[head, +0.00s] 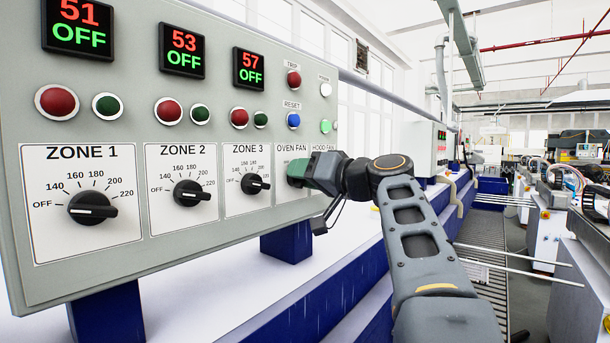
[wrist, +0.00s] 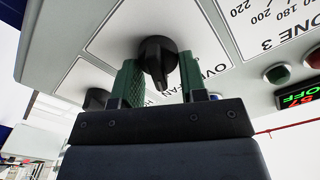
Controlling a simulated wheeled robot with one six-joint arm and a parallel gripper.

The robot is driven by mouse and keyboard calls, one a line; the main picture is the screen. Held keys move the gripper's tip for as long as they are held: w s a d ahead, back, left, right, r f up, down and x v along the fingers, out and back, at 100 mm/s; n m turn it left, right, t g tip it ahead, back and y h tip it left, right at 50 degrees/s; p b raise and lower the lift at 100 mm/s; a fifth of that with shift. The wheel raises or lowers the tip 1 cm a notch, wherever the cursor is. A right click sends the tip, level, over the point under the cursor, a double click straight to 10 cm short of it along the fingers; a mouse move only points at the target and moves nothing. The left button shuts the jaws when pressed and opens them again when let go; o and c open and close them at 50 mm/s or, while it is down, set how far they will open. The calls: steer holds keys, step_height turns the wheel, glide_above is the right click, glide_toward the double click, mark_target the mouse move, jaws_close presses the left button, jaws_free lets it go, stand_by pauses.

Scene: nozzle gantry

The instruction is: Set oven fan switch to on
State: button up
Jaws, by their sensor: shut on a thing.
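The oven fan switch (wrist: 156,50) is a black rotary knob on the grey control panel (head: 226,62). In the wrist view it sits between the two green fingers of my gripper (wrist: 163,84), which is shut on it. In the head view my gripper (head: 300,171) reaches the panel from the right, under the OVEN FAN label (head: 291,148), and covers most of the switch. The knob's setting cannot be read, as its scale is hidden or out of view.
The hood fan knob (wrist: 97,96) is close beside one finger. The zone 3 knob (head: 254,184) is left of my gripper in the head view. Buttons, including a blue RESET (head: 293,120) and red TRIP (head: 293,78), sit above. Free space lies before the panel.

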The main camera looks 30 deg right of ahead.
steer(key=o, duration=0.9)
steer(key=shift+c, duration=0.2)
steer(key=b+v, duration=0.3)
steer(key=v, duration=1)
steer(key=shift+s+b, duration=0.35)
steer(key=shift+s, duration=0.05)
steer(key=shift+d, duration=0.15)
